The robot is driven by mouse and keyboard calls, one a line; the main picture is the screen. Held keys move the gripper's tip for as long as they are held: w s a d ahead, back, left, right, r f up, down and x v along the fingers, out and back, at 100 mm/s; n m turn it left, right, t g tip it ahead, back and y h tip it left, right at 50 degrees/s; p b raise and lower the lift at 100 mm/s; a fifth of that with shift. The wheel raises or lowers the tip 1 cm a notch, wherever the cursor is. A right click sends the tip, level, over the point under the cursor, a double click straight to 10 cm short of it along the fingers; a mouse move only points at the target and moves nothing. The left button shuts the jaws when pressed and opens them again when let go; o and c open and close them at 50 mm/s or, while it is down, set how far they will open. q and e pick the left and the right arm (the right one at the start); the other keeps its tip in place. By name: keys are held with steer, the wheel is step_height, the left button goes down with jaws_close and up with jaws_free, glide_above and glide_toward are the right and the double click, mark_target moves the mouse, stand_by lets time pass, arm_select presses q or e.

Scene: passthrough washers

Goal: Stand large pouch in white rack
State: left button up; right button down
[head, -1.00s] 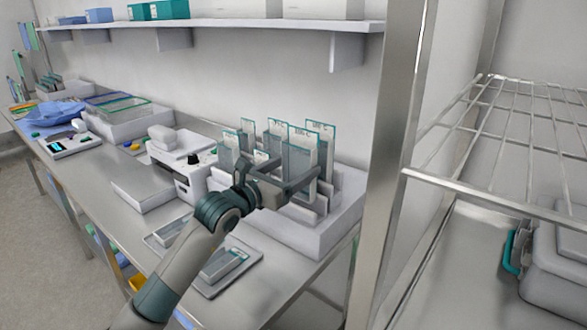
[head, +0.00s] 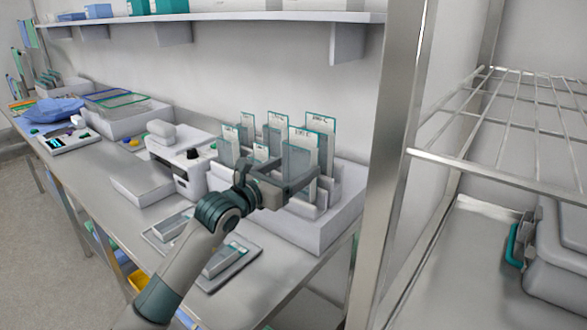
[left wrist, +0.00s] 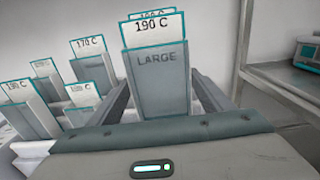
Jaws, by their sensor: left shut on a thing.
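The large pouch (head: 301,158) is a grey pouch with a white top and teal edges. In the left wrist view the pouch (left wrist: 160,80) reads LARGE and 190 C, and stands close to upright between my fingers. My left gripper (head: 290,180) is shut on it, one finger on each side. The white rack (head: 300,232) sits on the counter right under and around it, with several other pouches standing in its slots. The pouch is at the rack's front right; its lower edge is hidden, so I cannot tell whether it rests in a slot. My right gripper is out of view.
A tray (head: 205,285) with small grey blocks lies in front of the rack. A white device (head: 185,165) stands left of it. A steel post (head: 395,190) and wire shelf (head: 510,120) are close on the right. A wall shelf (head: 230,17) runs above.

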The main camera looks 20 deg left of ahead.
arm_select(q)
steer(key=shift+f, duration=0.35)
steer(key=shift+f+b, duration=0.35)
steer(key=shift+b, duration=0.25)
steer(key=shift+f+b, duration=0.4)
steer(key=shift+f, duration=0.15)
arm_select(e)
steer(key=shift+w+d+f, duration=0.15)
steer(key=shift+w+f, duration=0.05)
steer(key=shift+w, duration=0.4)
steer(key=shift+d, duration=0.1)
arm_select(q)
steer(key=o, duration=1.1)
